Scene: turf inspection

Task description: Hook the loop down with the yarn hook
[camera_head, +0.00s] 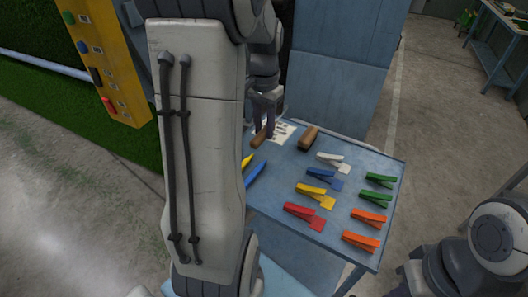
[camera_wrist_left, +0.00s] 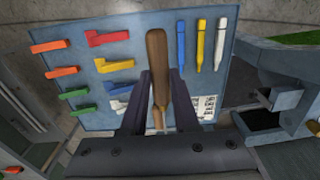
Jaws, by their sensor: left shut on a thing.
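My left gripper (camera_head: 268,118) is at the far left edge of the blue table, partly hidden behind my own arm. In the left wrist view my left gripper (camera_wrist_left: 162,82) is shut on the brown wooden handle of the yarn hook (camera_wrist_left: 157,50). A thin shank shows between the fingers; its hook tip is not clear. In the head view the yarn hook's brown handle (camera_head: 260,136) shows beside the fingers. No yarn loop can be made out. My right arm is at the lower right, with its gripper out of view.
The blue table (camera_head: 345,165) holds several coloured clips, a brown-handled item (camera_head: 308,137), a white printed card (camera_head: 283,128) and coloured markers (camera_wrist_left: 200,45). Green turf (camera_head: 125,140) and a yellow button panel (camera_head: 105,60) stand at the left. A blue cabinet (camera_head: 340,60) stands behind.

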